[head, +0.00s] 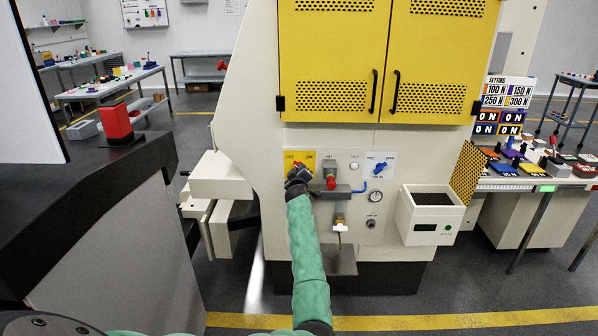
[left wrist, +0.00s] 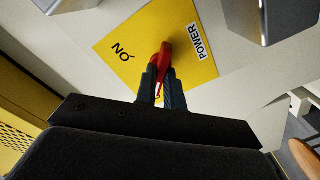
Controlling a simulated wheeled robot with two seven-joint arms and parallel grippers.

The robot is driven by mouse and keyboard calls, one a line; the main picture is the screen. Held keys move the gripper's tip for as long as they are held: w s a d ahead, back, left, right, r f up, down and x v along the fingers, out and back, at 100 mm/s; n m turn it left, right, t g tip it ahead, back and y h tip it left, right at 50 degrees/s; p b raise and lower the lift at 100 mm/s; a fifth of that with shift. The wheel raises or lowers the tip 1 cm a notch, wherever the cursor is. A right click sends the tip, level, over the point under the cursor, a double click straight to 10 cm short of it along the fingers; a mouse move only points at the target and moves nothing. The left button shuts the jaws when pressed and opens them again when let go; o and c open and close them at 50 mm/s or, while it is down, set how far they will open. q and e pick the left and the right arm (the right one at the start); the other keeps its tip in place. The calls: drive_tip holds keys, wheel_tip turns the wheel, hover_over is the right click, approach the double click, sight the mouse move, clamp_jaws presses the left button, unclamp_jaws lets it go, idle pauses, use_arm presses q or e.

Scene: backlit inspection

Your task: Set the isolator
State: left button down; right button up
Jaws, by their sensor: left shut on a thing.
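The isolator is a red handle (left wrist: 165,58) on a yellow plate (left wrist: 125,42) with the words "ON" and "POWER" in the left wrist view. Part of the handle shows above and between the fingers. The "OFF" side is out of the wrist view. My right gripper is not in view.
Just right on the panel are a red knob (head: 331,182), a blue switch (head: 379,168), a round gauge (head: 376,197) and a tap-like valve (head: 339,226). A white bin (head: 408,219) juts out at the right. Yellow cabinet doors (head: 335,60) are above.

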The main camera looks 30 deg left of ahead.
use_arm(q)
drive_tip(key=c, duration=1.5)
unclamp_jaws()
drive_tip(key=shift+f, duration=0.1)
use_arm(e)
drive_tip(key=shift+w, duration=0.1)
